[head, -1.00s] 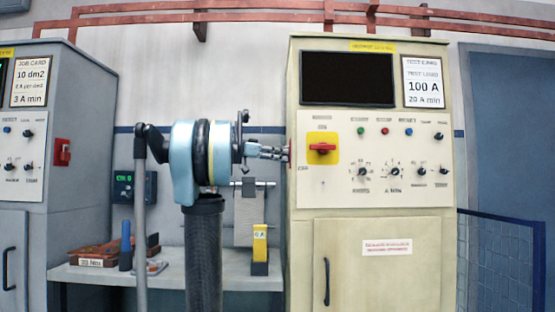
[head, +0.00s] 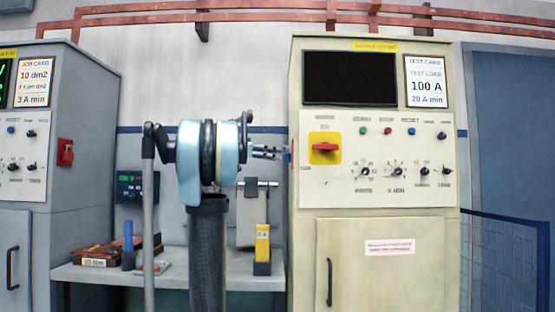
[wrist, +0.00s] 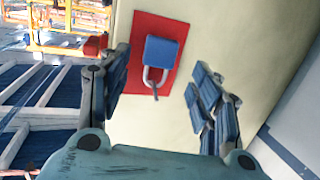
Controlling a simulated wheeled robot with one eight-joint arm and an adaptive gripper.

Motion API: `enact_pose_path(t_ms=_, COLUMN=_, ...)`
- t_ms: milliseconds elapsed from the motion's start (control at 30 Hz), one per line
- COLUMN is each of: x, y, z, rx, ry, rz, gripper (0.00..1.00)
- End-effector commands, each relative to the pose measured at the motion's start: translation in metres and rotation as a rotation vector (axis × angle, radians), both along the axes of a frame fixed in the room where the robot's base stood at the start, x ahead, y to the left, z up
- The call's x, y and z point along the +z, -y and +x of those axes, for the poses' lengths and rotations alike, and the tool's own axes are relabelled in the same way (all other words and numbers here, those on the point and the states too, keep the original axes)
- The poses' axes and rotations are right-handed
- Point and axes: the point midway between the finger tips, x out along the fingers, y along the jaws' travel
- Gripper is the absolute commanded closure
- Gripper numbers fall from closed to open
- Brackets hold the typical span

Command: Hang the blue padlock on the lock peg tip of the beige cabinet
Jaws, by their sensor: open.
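The blue padlock (wrist: 161,52) shows in the wrist view in front of a red plate (wrist: 143,28) on the side of the beige cabinet (head: 388,238). Its grey shackle points down in that picture. A thin grey peg (wrist: 154,90) shows at the shackle's loop; it appears to pass through, but I cannot tell how far. My gripper (wrist: 158,68) is open, with one finger left of the padlock and one right, both clear of it. In the head view my gripper (head: 282,153) is at the cabinet's left side, where the padlock is too small to make out.
A grey cabinet (head: 75,150) stands at the left. A low bench (head: 215,275) between the cabinets holds a red-brown box (head: 100,255) and a yellow block (head: 262,245). A blue railing (head: 505,260) is at the right.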

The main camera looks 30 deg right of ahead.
Motion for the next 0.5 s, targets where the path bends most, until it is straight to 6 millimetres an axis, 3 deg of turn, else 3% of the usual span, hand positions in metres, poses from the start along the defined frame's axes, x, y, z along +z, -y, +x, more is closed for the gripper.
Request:
enact_pose_path(t_ms=300, x=0.006, y=-0.051, z=0.016, rx=0.004, ry=0.0, rz=0.0, gripper=0.42)
enact_pose_path(t_ms=500, x=0.008, y=-0.071, z=0.021, rx=0.002, ry=-0.001, rz=0.0, gripper=0.42)
